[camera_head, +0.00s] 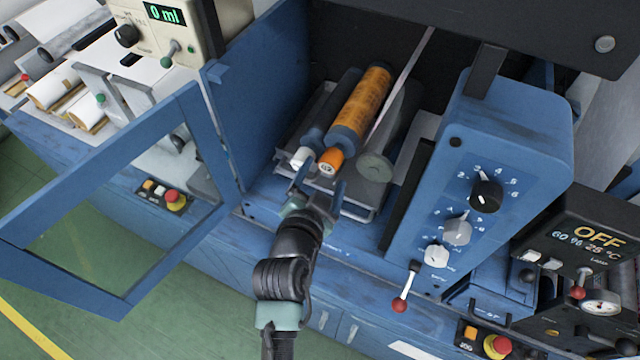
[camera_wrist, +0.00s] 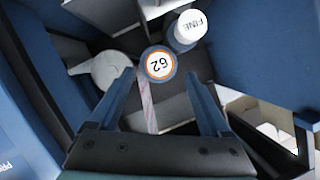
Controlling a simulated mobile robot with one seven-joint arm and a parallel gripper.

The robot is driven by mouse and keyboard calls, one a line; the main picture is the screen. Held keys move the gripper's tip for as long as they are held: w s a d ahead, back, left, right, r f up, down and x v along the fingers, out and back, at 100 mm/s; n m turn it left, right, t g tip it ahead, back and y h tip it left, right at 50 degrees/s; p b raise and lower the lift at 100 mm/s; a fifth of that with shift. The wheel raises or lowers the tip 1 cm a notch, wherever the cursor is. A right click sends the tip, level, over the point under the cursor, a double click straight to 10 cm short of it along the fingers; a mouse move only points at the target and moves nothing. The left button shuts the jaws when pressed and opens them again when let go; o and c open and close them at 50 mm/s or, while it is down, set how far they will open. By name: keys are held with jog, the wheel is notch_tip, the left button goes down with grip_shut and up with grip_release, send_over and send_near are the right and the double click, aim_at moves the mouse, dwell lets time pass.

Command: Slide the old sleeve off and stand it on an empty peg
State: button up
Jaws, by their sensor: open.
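An orange, printed sleeve (camera_head: 360,100) lies on a tilted roller inside the open blue machine in the head view. An orange-rimmed round end with a two-digit label (camera_head: 330,162) is at its near end; it also shows in the wrist view (camera_wrist: 159,65). A white-capped roller end (camera_head: 301,157) is beside it; in the wrist view this cap (camera_wrist: 190,25) reads FINE. My gripper (camera_head: 318,184) is open and empty, just in front of the round end. In the wrist view its fingertips (camera_wrist: 160,76) are apart, with the round end between and beyond them. I cannot pick out any empty peg.
A blue-framed door (camera_head: 150,100) stands open on the left. A blue control box (camera_head: 490,150) with knobs and a red-tipped lever (camera_head: 399,305) rises on the right. A grey-green disc (camera_head: 375,167) is close right of the round end. White rolls (camera_head: 55,85) lie at the far left.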

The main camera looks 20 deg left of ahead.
jog(key=b+x, duration=0.2)
jog(key=x, duration=0.2)
jog(key=shift+w+f, duration=0.15)
jog(key=shift+f, duration=0.1)
jog(key=shift+b+x, duration=0.85)
jog(key=shift+x, duration=0.2)
jog(key=shift+d+r, duration=0.1)
jog(key=shift+r, duration=0.1)
jog(key=shift+c, duration=0.2)
grip_shut()
jog(key=shift+w+r, duration=0.1)
jog(key=shift+s, duration=1.35)
send_near(326, 168)
jog(key=s+f, duration=0.1)
jog(key=s+a+f, duration=0.1)
jog(key=s+f, duration=0.1)
jog(key=shift+s+a+b, duration=0.15)
jog(key=shift+a+b, duration=0.25)
